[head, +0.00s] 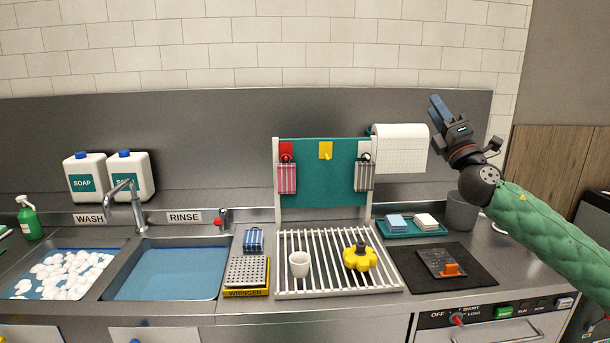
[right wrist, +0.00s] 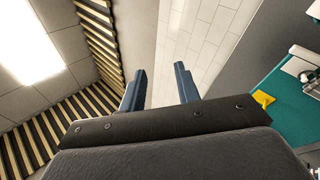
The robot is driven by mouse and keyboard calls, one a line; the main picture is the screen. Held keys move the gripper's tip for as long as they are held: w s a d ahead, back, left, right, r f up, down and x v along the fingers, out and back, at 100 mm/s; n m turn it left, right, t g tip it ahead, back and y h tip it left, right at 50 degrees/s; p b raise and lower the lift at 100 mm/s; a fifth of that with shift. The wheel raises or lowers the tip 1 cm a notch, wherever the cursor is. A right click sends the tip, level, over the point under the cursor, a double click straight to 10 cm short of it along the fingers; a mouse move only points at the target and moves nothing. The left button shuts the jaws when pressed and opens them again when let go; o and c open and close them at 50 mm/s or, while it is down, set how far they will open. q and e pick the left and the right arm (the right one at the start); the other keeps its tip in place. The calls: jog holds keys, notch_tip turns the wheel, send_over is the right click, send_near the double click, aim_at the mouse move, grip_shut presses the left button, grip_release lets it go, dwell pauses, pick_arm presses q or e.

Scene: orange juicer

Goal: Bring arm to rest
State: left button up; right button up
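My right gripper (head: 440,112) is raised in the air at the right of the head view, above the counter and in front of the wall by the paper roll. Its green-sleeved arm comes in from the right edge. In the right wrist view its two blue fingers (right wrist: 158,88) stand wide apart with nothing between them, and the wall and ceiling show beyond. My left gripper is not in the head view.
Below are a black mat (head: 480,276) with a grater-like item (head: 441,262), a grey cup (head: 462,212) and a teal tray (head: 438,231). A drying rack (head: 290,240) holds a white cup (head: 299,264) and a yellow piece (head: 360,257). Two sinks lie left.

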notch_tip(320, 180, down, 17)
jog(key=d+m+g+h, duration=0.3)
jog(key=m+g+h, duration=0.2)
jog(key=m+h, duration=1.2)
jog(key=s+a+f+m+g+y, duration=0.2)
jog(key=s+f+g, duration=0.1)
jog(key=f, duration=0.5)
jog(key=s+a+f+m+g+y, duration=0.1)
jog(key=s+a+f+m+g, duration=0.15)
jog(key=f, duration=0.65)
jog(key=s+a+f+m+g+y, duration=0.1)
jog(key=s+f+g+y, duration=0.15)
jog(key=f, duration=0.55)
jog(key=s+a+f+m+g+y, duration=0.1)
jog(key=s+a+f+g, duration=0.25)
jog(key=s+f, duration=0.65)
jog(key=s+a+f+m+g+y, duration=0.15)
jog(key=s+a+f, duration=0.25)
jog(key=s+f, duration=0.55)
jog(key=s+a+f+g, duration=0.2)
jog(key=s+f, duration=0.6)
jog(key=s, duration=0.3)
jog(key=s+a+f+g+y, duration=0.1)
jog(key=s+a+f+g, duration=0.1)
jog(key=s+f, duration=0.6)
jog(key=s, duration=0.3)
jog(key=shift+f+m+g, duration=0.15)
jog(key=shift+m+g, duration=0.25)
